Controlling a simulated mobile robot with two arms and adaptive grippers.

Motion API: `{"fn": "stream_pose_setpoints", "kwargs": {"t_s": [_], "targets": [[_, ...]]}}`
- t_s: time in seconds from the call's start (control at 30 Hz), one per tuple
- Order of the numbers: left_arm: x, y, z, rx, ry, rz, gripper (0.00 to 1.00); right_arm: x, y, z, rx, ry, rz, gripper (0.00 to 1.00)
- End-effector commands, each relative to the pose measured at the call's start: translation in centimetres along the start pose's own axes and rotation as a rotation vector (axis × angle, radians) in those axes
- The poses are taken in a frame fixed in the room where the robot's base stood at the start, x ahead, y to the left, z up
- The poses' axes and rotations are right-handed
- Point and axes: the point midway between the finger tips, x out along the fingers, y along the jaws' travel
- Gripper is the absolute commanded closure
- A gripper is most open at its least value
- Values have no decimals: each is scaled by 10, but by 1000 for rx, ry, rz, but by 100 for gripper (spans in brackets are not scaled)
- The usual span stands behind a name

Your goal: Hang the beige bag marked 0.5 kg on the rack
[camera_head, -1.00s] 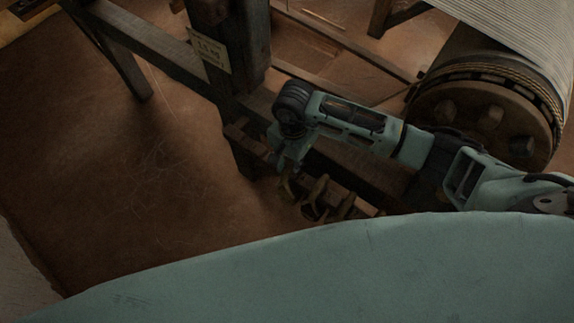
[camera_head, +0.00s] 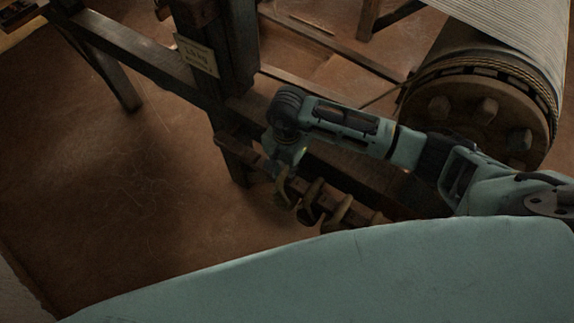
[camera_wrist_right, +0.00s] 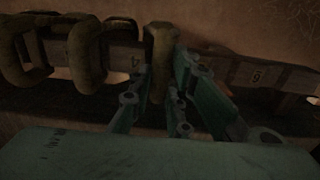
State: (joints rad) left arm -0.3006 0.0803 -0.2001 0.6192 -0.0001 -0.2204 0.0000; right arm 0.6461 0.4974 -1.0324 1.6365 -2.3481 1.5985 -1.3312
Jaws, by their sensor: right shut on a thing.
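My right gripper (camera_head: 283,172) is at the rack, pointing down. In the right wrist view my right gripper (camera_wrist_right: 160,98) is shut on a beige-brown loop (camera_wrist_right: 161,45), which lies across the rack bar. The same loop (camera_head: 281,190) shows under the gripper in the head view. The body of its bag and any weight mark are hidden. My left gripper is out of view.
A pale card (camera_head: 196,54) is on the loom post. The cloth roller (camera_head: 480,110) stands at right. Brown floor left of the rack is clear.

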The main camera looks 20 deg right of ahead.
Motion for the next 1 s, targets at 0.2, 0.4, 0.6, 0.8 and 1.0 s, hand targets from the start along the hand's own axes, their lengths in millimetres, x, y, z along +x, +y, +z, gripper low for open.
{"fn": "stream_pose_setpoints", "kwargs": {"t_s": [0.2,0.4,0.6,0.8,1.0], "targets": [[3,0,0,0,1,0,16,1,-1,0,0,1,-3,100],[7,0,0,0,1,0,16,3,-1,-1,0,1,-3,100],[8,0,0,0,2,0,16,4,-1,0,0,1,-2,100],[8,0,0,0,2,0,16,5,0,0,0,0,-1,81],[8,0,-1,0,2,0,16,5,0,0,0,0,0,63]]}}
